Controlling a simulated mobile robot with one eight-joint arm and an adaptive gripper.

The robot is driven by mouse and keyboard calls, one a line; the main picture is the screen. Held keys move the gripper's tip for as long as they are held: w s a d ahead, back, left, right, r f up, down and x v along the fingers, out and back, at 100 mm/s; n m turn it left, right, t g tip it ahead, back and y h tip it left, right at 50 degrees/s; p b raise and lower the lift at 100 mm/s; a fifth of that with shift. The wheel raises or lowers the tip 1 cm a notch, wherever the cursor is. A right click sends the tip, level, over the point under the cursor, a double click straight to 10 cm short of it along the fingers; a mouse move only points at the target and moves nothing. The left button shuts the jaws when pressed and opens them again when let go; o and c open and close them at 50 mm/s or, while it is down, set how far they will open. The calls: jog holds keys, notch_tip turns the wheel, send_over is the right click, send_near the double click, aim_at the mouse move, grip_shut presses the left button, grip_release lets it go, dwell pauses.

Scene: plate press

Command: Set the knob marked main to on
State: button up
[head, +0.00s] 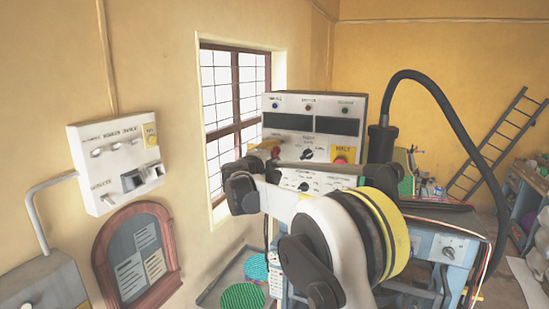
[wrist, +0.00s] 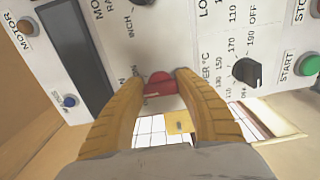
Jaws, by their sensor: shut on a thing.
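A red knob (wrist: 158,80) sits near the edge of the white control panel (wrist: 205,60), which appears turned in the wrist view. My gripper (wrist: 159,84) has its two tan fingers shut on this knob, one on each side. Small lettering beside the knob is partly covered by a finger, and I cannot read its setting surely. In the head view the red knob (head: 276,152) shows at the panel's lower left, with my arm in front and below it.
A black temperature knob (wrist: 247,72) and a green start button (wrist: 307,64) lie to the right in the wrist view.

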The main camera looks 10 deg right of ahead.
jog(key=m+b, duration=0.1)
jog(key=m, duration=0.2)
jog(key=shift+f+m, duration=0.1)
jog(key=shift+m, duration=0.2)
jog(key=shift+m+b, duration=0.75)
jog(key=shift+m, duration=0.95)
jog(key=o, duration=1.2)
jog(key=shift+w, duration=0.1)
jog(key=v, duration=1.2)
